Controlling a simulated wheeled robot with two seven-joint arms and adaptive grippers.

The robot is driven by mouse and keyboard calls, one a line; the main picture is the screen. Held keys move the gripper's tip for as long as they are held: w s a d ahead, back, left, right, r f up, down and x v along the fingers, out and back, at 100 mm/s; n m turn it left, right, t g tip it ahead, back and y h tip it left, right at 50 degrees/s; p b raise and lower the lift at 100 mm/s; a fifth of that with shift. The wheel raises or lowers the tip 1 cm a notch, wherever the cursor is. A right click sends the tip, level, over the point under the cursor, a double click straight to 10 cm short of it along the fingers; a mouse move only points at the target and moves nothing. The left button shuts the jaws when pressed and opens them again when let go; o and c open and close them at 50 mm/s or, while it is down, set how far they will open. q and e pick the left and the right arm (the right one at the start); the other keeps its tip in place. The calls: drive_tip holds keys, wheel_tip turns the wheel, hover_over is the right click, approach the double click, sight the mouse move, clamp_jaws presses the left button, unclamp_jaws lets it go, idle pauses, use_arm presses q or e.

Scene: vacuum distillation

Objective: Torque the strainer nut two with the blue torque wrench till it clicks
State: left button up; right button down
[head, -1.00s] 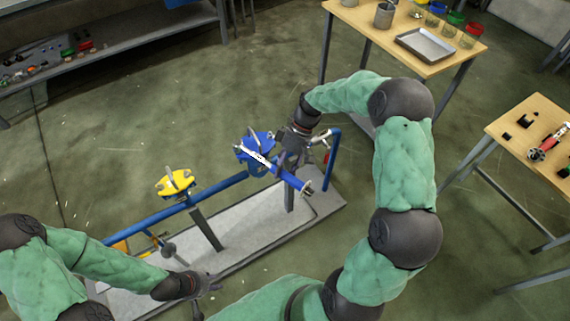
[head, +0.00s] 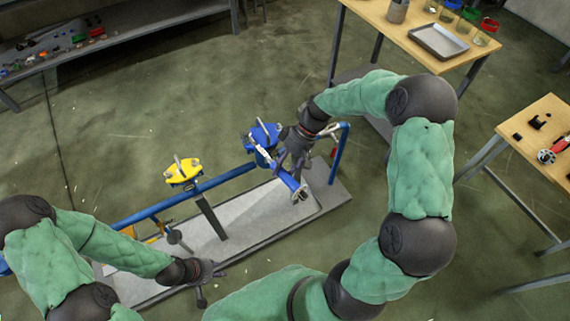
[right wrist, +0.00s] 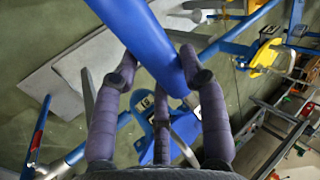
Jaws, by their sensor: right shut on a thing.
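The blue torque wrench (head: 289,181) lies slanted over the blue strainer (head: 264,132), its handle end toward the near right. My right gripper (head: 291,158) is shut around the wrench's blue shaft. In the right wrist view, the blue handle (right wrist: 143,38) passes between the fingers of the right gripper (right wrist: 166,80). Part of the blue strainer (right wrist: 152,108) shows beyond the fingers. Strainer nut two cannot be made out; the wrench's head and gripper cover that area. My left gripper (head: 212,280) is open and empty, low at the near left of the rig.
A yellow strainer cover (head: 183,171) stands left on the blue pipe (head: 155,209). A grey base plate (head: 255,222) lies below. A blue upright pipe (head: 340,155) stands close right of the right gripper. Wooden tables (head: 470,62) stand at the right.

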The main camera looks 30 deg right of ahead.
drive_tip(key=shift+a+r, duration=0.1)
drive_tip(key=a, duration=0.1)
drive_tip(key=a+m, duration=0.1)
drive_tip(key=a+m+t, duration=0.1)
drive_tip(key=shift+s, duration=0.3)
drive_tip(key=shift+a, duration=0.1)
idle(0.4)
drive_tip(key=a+m+t, duration=0.1)
drive_tip(key=a+m, duration=0.1)
drive_tip(key=a, duration=0.1)
drive_tip(key=shift+t, duration=0.3)
drive_tip(key=shift+a, duration=0.15)
drive_tip(key=shift+w+a+m+t+h, duration=0.15)
drive_tip(key=shift+a+m+t, duration=0.1)
drive_tip(key=shift+a+m, duration=0.45)
drive_tip(key=shift+w+a+m+t+h, duration=0.2)
drive_tip(key=shift+a+m, duration=0.3)
drive_tip(key=shift+a, duration=0.35)
drive_tip(key=shift+s, duration=0.1)
